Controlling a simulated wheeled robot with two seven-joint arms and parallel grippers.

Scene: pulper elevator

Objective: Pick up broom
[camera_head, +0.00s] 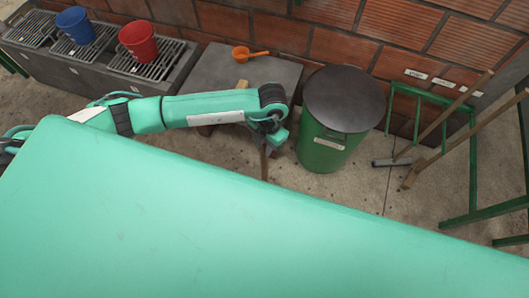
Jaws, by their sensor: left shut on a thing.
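My left gripper (272,137) is at the end of my teal arm, in front of the grey ledge and left of the green bin. It is shut on a thin brown stick (264,163) that runs down from it. The stick looks like the broom's handle; its lower end is hidden behind the teal surface of my own body, so I cannot see the broom's head. My right gripper is not in view.
A green bin (322,150) with a dark lid stands close right of the gripper. An orange scoop (249,54) lies on the grey ledge (215,75). Red (138,41) and blue (76,26) buckets sit on grates. Wooden-handled tools (450,140) lean by a green rack (473,165).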

